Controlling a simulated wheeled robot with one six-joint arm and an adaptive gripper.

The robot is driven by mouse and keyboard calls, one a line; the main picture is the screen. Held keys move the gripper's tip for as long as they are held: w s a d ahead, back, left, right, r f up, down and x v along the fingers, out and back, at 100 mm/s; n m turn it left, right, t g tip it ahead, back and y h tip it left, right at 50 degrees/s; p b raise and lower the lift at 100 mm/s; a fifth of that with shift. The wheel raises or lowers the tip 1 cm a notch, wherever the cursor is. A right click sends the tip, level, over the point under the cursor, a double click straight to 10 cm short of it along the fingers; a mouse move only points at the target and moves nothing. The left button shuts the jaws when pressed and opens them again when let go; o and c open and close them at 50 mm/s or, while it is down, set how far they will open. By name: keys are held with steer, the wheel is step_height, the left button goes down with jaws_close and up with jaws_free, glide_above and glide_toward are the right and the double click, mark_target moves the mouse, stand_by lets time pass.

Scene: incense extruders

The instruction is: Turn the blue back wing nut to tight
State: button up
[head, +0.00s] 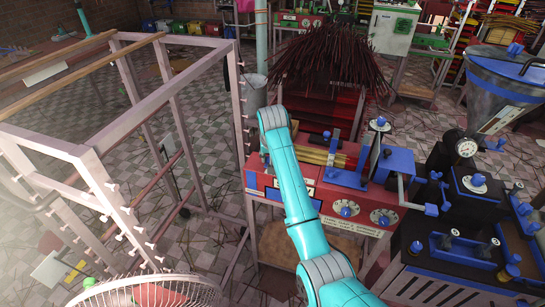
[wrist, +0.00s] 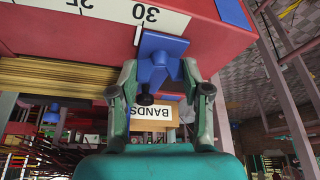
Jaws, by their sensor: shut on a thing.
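In the wrist view, a blue wing nut (wrist: 158,77) stands out from a blue plate (wrist: 166,45) on the red machine (wrist: 90,48). My gripper (wrist: 160,84) has one grey-green finger on each side of the wing nut and is shut on it. A dark round tip shows between the fingers below the blue part. In the head view, the red machine (head: 318,197) stands beyond my teal arm, which hides the wing nut and most of my gripper. I cannot tell the nut's tightness.
A white scale strip (wrist: 105,17) with numbers runs along the machine close to my gripper. A box marked BANDS (wrist: 157,113) sits below the fingers. A metal frame (head: 135,120) stands left in the head view, and dark machines (head: 465,205) stand right.

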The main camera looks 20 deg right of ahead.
steer(key=shift+m+h, duration=0.3)
steer(key=shift+m, duration=0.6)
steer(key=o, duration=1.2)
steer(key=shift+c, duration=0.2)
steer(key=v, duration=1.2)
steer(key=shift+w, duration=0.2)
steer(key=shift+a, duration=0.1)
